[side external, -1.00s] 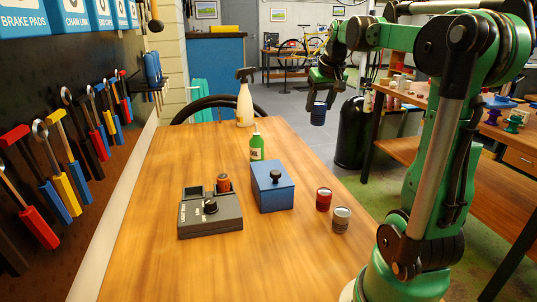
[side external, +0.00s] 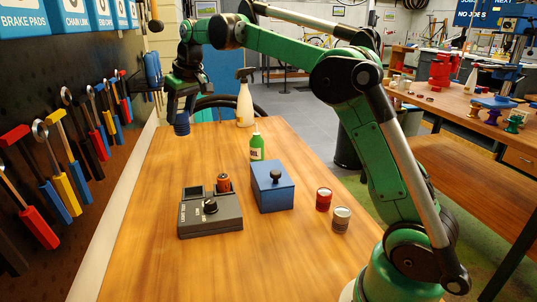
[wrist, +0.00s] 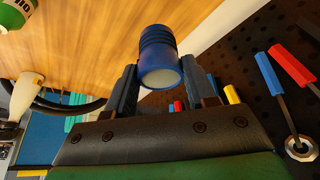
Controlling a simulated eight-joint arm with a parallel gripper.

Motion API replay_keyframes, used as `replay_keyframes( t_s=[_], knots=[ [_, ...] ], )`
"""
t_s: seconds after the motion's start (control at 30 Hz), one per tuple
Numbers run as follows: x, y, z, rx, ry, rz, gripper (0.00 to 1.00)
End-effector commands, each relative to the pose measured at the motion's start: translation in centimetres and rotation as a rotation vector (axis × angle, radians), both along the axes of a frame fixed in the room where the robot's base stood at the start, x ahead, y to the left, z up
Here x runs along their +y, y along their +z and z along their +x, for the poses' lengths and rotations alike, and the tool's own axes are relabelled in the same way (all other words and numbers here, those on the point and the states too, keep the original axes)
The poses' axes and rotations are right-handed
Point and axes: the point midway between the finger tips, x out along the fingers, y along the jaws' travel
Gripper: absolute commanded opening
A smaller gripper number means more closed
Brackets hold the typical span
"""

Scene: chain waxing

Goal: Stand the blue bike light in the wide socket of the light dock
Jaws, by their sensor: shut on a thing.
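My gripper (side external: 181,108) is shut on the blue bike light (side external: 181,124) and holds it in the air above the far left part of the table. In the wrist view the blue bike light (wrist: 159,56) sits between the two fingers, with its pale round face toward the camera. The grey light dock (side external: 210,224) stands on the table, nearer the camera and lower than the light. Its square opening (side external: 194,191) at the back left looks empty. An orange-red light (side external: 223,182) stands in the opening to its right.
A blue box with a black knob (side external: 273,190) is right of the dock. A green bottle (side external: 256,147) and a white spray bottle (side external: 245,103) stand behind. Red (side external: 323,199) and grey (side external: 341,219) cylinders are at right. The tool wall (side external: 60,150) borders the left side.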

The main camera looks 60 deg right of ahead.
Motion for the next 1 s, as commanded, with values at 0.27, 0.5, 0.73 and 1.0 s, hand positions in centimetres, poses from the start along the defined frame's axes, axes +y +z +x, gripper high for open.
replay_keyframes(
  t_s=[0.27,0.5,0.73,1.0],
  knots=[
    [-0.1,-6.7,-0.1,0.0,-0.002,0.0,0.0],
    [-0.1,-12.4,-0.1,0.0,-0.003,0.0,0.0],
    [-0.1,-14.7,-0.1,0.0,-0.003,0.0,0.0],
    [-0.1,-17.9,-0.1,0.0,-0.003,0.0,0.0]
  ],
)
